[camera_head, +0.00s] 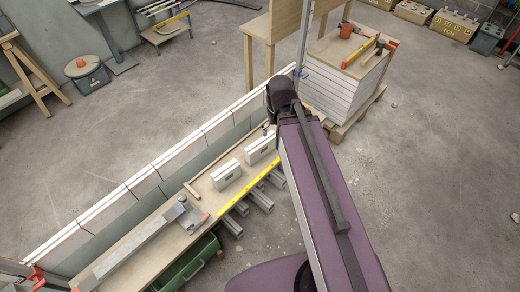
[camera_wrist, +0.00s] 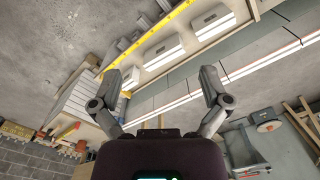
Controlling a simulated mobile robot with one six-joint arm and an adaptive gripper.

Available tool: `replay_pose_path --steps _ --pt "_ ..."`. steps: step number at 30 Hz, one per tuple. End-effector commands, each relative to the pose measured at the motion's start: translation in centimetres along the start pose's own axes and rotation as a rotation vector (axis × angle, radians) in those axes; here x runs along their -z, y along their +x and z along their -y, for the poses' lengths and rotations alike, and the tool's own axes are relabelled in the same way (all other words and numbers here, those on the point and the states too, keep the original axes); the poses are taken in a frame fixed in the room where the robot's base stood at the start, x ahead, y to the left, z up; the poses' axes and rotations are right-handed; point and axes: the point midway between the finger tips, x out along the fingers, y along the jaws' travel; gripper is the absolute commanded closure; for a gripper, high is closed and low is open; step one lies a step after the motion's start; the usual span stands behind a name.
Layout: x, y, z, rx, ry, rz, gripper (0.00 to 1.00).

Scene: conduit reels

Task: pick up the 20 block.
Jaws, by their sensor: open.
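Two white blocks lie on the narrow wooden bench in the head view, a nearer one (camera_head: 227,175) and a farther one (camera_head: 260,149) partly beside my arm. The wrist view shows pale blocks in a row, one in the middle (camera_wrist: 163,52), one at the upper right (camera_wrist: 212,22), and another (camera_wrist: 127,77) behind my left finger. No number is legible, so I cannot tell which is the 20 block. My gripper (camera_wrist: 160,74) is open and empty, its fingers spread wide, with the blocks beyond and apart from it. In the head view my arm hides it.
A yellow rule (camera_head: 248,190) runs along the bench's front edge, with grey profiles (camera_head: 232,226) projecting beneath it. A grey metal tool (camera_head: 150,238) lies on the bench's near half. A low panelled wall (camera_head: 130,192) stands behind. A stacked pallet (camera_head: 345,85) stands beyond my arm.

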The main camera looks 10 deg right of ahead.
Motion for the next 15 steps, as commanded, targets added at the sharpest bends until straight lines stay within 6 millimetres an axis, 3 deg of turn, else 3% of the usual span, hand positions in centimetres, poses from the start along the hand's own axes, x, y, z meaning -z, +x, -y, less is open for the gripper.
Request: replay_pose_path --steps 8,15 --pt "3.6 4.2 -0.5 0.0 0.112 0.0 0.0" --pt "8.0 8.9 -0.3 0.0 0.266 0.0 0.0"
